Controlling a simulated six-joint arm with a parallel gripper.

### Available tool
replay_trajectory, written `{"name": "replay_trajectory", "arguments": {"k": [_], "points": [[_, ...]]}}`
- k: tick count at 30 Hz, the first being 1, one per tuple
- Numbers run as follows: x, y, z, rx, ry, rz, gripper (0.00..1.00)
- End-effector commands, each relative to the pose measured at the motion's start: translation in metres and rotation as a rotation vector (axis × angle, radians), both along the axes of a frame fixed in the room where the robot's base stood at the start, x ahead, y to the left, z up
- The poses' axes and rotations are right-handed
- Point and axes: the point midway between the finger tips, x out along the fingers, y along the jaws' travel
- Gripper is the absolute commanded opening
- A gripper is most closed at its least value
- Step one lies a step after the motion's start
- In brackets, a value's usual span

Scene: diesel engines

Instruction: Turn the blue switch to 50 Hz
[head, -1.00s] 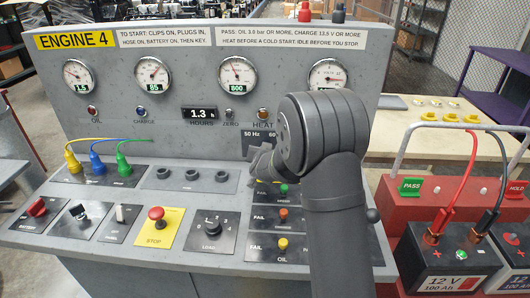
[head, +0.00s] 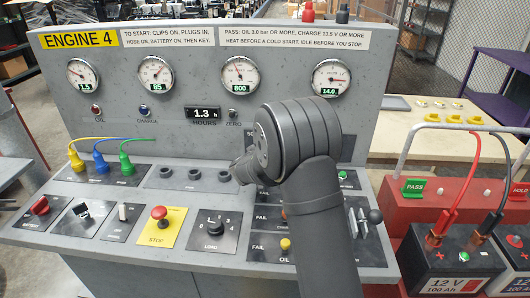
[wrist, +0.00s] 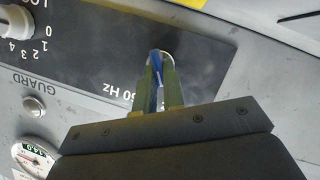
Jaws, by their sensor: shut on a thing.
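In the wrist view, which shows the panel lettering upside down, the blue switch (wrist: 154,84) is a thin upright lever between the fingers of my gripper (wrist: 158,78). The fingers are shut on it from both sides. The switch is on a dark plate (wrist: 215,58). A partly covered Hz label (wrist: 120,92) is left of the fingers, and looks like 60 Hz. The other label is not visible there. In the head view my arm covers the switch and the fingers; only an edge of the dark plate (head: 249,143) shows. The exact angle of the switch is unclear.
In the head view, the voltage gauge (head: 331,78) is above my arm. The load knob (head: 213,226) and stop button (head: 158,213) are on the desk, left of my arm.

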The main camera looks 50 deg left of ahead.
Motion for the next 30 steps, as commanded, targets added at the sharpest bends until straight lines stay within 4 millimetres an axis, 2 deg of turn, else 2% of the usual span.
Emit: {"name": "replay_trajectory", "arguments": {"k": [22, 24, 26, 30], "points": [[-0.0007, 0.0015, 0.0007, -0.065, -0.070, 0.002, 0.00], [-0.0007, 0.0015, 0.0006, -0.066, -0.069, 0.001, 0.19], [-0.0007, 0.0014, 0.0004, -0.066, -0.069, 0.002, 0.31], [-0.0008, 0.0012, 0.0000, -0.065, -0.068, 0.001, 0.31]]}}
